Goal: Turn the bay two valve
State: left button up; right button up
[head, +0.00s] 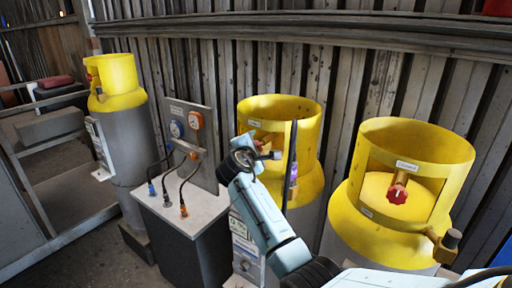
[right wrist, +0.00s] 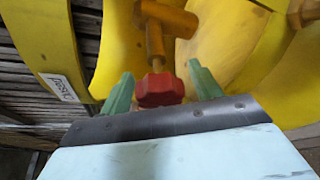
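Three grey cylinders with yellow collars stand along the wall: a left one (head: 118,80), a middle one (head: 305,118) and a right one (head: 440,150). I cannot read a bay number on them. My right gripper (head: 264,154) is at the opening of the middle collar. In the right wrist view, a red valve knob (right wrist: 160,91) on a brass-coloured stem (right wrist: 155,45) lies between the green fingers of the right gripper (right wrist: 161,78). The fingers are open, with a gap on each side of the knob. The right cylinder's red knob (head: 397,194) is uncovered. My left gripper is out of view.
A grey cabinet (head: 205,215) with a gauge panel (head: 195,140) and several hoses stands left of the middle cylinder. A dark upright rod (head: 292,150) is close right of the gripper. A brass fitting (head: 446,246) juts from the right cylinder. A corrugated wall (head: 225,75) is behind.

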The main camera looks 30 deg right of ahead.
jog(key=b+v, duration=0.2)
jog(key=v, duration=1.1)
jog(key=shift+s, duration=0.2)
jog(key=shift+a, duration=0.1)
